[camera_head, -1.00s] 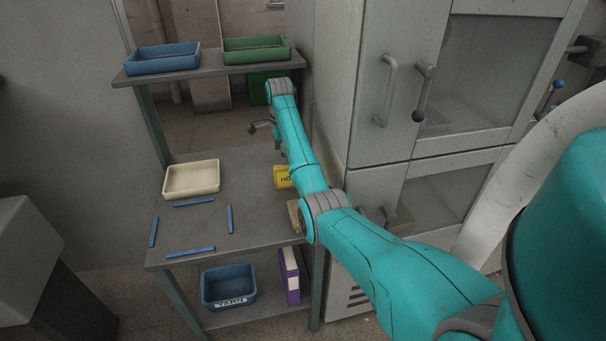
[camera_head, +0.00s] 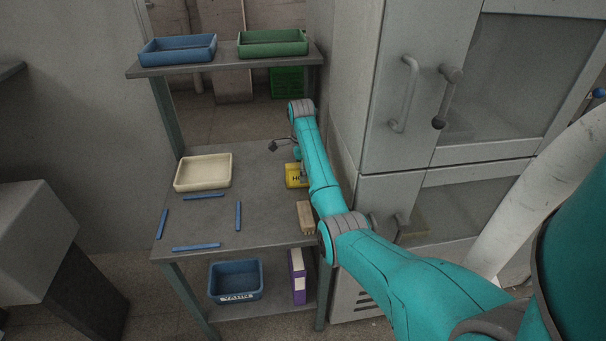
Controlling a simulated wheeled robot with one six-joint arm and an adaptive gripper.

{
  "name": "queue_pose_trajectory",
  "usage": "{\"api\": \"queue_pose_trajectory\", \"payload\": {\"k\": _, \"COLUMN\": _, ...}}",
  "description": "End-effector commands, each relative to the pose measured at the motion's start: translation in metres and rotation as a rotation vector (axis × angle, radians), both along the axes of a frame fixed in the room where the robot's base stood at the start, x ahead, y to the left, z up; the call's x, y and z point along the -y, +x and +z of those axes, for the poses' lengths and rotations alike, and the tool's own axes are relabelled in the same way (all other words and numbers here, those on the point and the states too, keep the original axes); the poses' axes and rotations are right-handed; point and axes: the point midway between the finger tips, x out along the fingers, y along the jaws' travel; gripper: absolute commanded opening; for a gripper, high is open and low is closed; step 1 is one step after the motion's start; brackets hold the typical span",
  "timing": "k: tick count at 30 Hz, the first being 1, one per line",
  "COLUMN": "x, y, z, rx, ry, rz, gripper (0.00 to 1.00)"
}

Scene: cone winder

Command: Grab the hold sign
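The yellow hold sign (camera_head: 293,177) sits on the middle shelf of the rack, near its right edge. Only the letters "HO" show on it; my arm covers its right part. My arm reaches over the shelf from the right.
The middle shelf (camera_head: 270,215) also bears a cream tray (camera_head: 203,172), several blue strips and a wooden block (camera_head: 306,217). Blue (camera_head: 178,50) and green (camera_head: 272,43) trays stand on the top shelf. A grey cabinet (camera_head: 385,140) stands close on the right.

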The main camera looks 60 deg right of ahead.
Motion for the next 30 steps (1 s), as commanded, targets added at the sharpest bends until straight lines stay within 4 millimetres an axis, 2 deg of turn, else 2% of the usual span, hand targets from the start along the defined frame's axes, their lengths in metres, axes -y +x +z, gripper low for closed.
{"api": "queue_pose_trajectory", "payload": {"k": 4, "x": -0.007, "y": -0.002, "z": -0.018, "rx": -0.001, "ry": 0.001, "rz": -0.005, "gripper": 0.79}}
{"api": "queue_pose_trajectory", "payload": {"k": 11, "x": -0.007, "y": -0.002, "z": -0.02, "rx": 0.001, "ry": -0.001, "rz": -0.006, "gripper": 0.79}}
{"api": "queue_pose_trajectory", "payload": {"k": 19, "x": -0.007, "y": -0.002, "z": -0.02, "rx": 0.0, "ry": 0.0, "rz": -0.005, "gripper": 0.14}}
{"api": "queue_pose_trajectory", "payload": {"k": 30, "x": -0.005, "y": -0.001, "z": -0.014, "rx": 0.001, "ry": -0.001, "rz": -0.004, "gripper": 0.13}}
